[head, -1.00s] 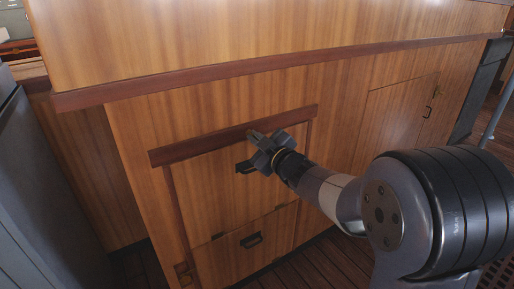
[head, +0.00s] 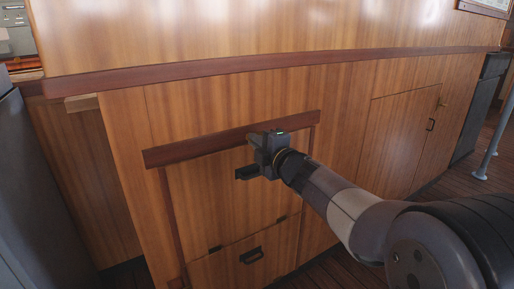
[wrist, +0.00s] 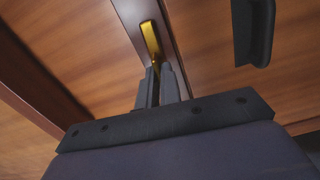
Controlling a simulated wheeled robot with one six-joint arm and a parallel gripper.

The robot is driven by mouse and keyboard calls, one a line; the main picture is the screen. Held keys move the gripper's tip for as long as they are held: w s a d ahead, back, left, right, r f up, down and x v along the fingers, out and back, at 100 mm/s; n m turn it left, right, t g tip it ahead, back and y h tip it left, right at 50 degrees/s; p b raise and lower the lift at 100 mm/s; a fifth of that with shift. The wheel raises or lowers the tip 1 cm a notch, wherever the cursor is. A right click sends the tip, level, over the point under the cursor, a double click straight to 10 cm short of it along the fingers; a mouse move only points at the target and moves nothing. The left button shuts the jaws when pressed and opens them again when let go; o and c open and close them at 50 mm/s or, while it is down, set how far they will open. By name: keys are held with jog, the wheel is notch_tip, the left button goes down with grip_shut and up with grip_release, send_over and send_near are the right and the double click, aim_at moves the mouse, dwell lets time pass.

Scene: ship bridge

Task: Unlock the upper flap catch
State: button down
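The upper flap (head: 205,205) is a wood panel under a dark red-brown rail (head: 190,149) on the cabinet front. Its black pull handle (head: 244,174) shows just left of my gripper, and at the upper right in the wrist view (wrist: 253,32). The brass catch (wrist: 150,36) is a narrow bar on the dark rail in the wrist view. My gripper (head: 262,150) is at the rail. In the wrist view its fingers (wrist: 159,70) are close together around the near end of the catch, with brass showing between the tips. The catch is hidden in the head view.
Below the flap is a lower panel with a black handle (head: 251,256). A cupboard door (head: 400,140) stands to the right. A long dark ledge (head: 240,66) juts out above. A grey cabinet (head: 35,200) is at the left, and open floor (head: 450,205) at the right.

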jog(key=shift+r+n, duration=0.2)
jog(key=shift+n, duration=0.3)
jog(key=c, duration=1.8)
grip_release()
jog(key=shift+o, duration=1)
jog(key=shift+w+a+f, duration=0.1)
jog(key=shift+a+f, duration=0.05)
jog(key=shift+f, duration=0.05)
jog(key=p+v, duration=0.2)
jog(key=v, duration=0.9)
jog(key=shift+w, duration=0.2)
